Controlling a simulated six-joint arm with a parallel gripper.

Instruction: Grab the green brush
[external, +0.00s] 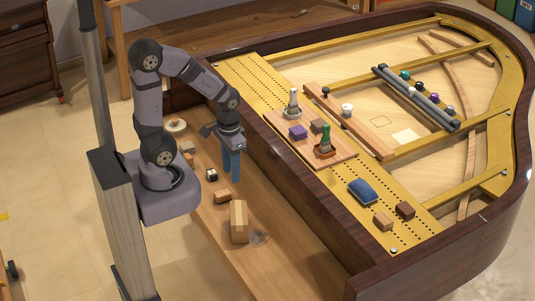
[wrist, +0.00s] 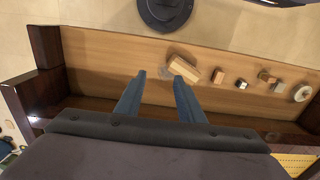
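The green brush (external: 325,139) stands upright in the external view, its green handle up and its brown base on a wooden board (external: 342,156) inside the piano. My gripper (external: 231,176) has blue fingers pointing down over the wooden key shelf, left of the piano's inner rim and apart from the brush. In the wrist view the two fingers of my gripper (wrist: 160,80) are spread with nothing between them that they hold. The green brush does not show in the wrist view.
A white-topped brush (external: 293,104), a purple block (external: 298,132) and a brown block stand near the green brush. The dark piano rim (external: 290,172) rises between my gripper and the board. Several blocks, including a large wooden one (external: 239,221), lie on the shelf.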

